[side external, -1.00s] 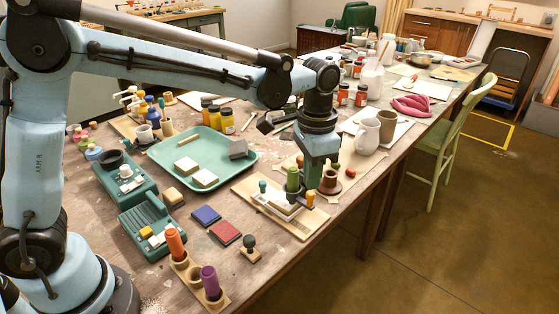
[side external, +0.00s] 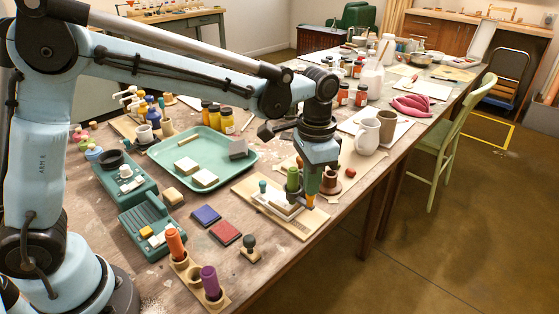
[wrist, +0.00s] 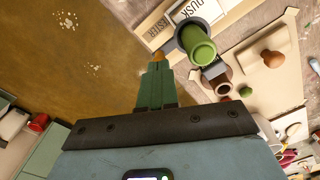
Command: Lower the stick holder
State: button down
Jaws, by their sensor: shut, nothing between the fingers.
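A green stick (side external: 293,180) stands in a dark ring-shaped holder over a wooden board (side external: 299,230) with pale blocks on it. In the wrist view the green stick (wrist: 199,47) sits in the grey holder (wrist: 217,70), to the right of my fingers. My gripper (side external: 311,193) is shut and empty, pointing down just right of the holder.
Left of the board lie blue (side external: 206,215) and red (side external: 225,232) pads and a stamp (side external: 250,248). A teal tray (side external: 225,178) with blocks lies behind. A brown cup (side external: 331,182) stands close right of my gripper. The table edge is near in front.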

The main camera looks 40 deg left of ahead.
jog(key=shift+f, duration=0.5)
jog(key=shift+r, duration=0.1)
jog(key=shift+r, duration=3.45)
jog(key=shift+a, duration=0.1)
jog(key=s+a+f+n+t, duration=0.2)
jog(key=s+a+n+t, duration=0.4)
jog(key=s+a, duration=0.6)
jog(key=shift+s+a+t, duration=0.3)
jog(key=shift+s+t, duration=0.25)
jog(key=shift+t, duration=0.05)
